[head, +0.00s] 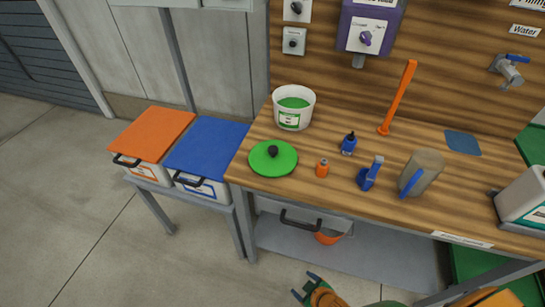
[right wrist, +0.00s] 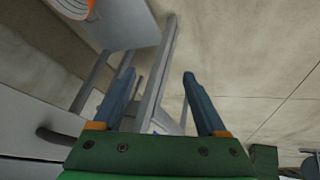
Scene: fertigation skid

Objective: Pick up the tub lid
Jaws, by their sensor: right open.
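The tub lid (head: 265,163) is a round green disc with a black knob, lying flat on the wooden bench top near its left front corner. The white tub (head: 292,115) stands behind it, with green contents showing at its open top. My right gripper (head: 304,285) is low in front of the bench, below and apart from the lid. In the right wrist view its two blue fingers (right wrist: 158,80) are spread with nothing between them, and the lid does not show there. My left gripper is not in view.
Orange-lidded (head: 153,133) and blue-lidded (head: 208,146) bins adjoin at left. A lower shelf (head: 375,263) runs underneath.

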